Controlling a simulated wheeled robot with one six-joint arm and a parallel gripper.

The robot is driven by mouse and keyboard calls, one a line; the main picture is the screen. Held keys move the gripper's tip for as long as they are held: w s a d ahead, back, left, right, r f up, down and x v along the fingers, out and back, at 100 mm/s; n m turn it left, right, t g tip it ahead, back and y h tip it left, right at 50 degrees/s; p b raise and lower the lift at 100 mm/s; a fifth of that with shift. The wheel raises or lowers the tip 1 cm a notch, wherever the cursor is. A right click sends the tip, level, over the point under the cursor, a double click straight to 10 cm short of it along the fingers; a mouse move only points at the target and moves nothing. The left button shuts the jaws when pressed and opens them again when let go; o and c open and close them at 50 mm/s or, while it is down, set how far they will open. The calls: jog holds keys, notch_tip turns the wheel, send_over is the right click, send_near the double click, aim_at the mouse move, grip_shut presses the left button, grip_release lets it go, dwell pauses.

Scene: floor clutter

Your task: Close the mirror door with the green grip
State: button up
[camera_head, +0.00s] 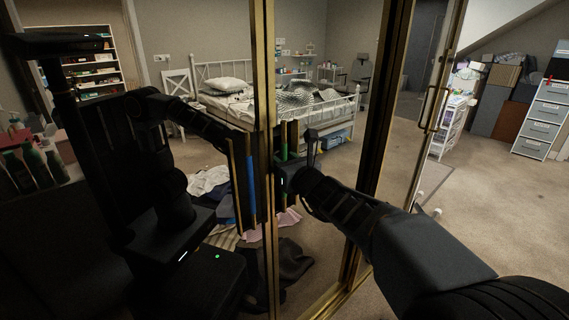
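Tall gold-framed mirror doors fill the left and middle of the head view. The left mirror pane (225,60) shows the dark reflection of my own body and arm. A thin green grip (282,141) stands upright beside the gold frame post near the picture's middle. A blue grip (251,185) shows just left of and below it. My arm reaches in from the lower right. My gripper (284,178) is at the green grip, just below its visible green part. The dark fingers are small and overlap the gold frame, so contact and finger opening cannot be told.
Another gold-framed panel with a handle (433,108) stands to the right. Beyond it are boxes (491,108), a grey drawer unit (543,120) and open carpet (490,220). The bed (235,102), shelves and scattered clothes (285,265) appear in the mirror panes.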

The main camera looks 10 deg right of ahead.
jog(key=shift+s, duration=0.1)
jog(key=p+v, duration=0.1)
jog(key=v, duration=1.1)
jog(key=s+a+n+g+y+p, duration=0.15)
jog(key=a+n+g+p, duration=0.25)
jog(key=n, duration=0.4)
jog(key=s+a+n+g+y+p, duration=0.1)
jog(key=s+a+n+g+p, duration=0.25)
jog(key=n, duration=0.45)
jog(key=s+d+f+n+g+h+p, duration=0.1)
jog(key=s+d+n+g+h+p, duration=0.5)
jog(key=n, duration=1)
jog(key=shift+s+d+h+p, duration=0.5)
jog(key=shift+s+h+p, duration=0.3)
jog(key=shift+p, duration=0.3)
jog(key=shift+w, duration=0.1)
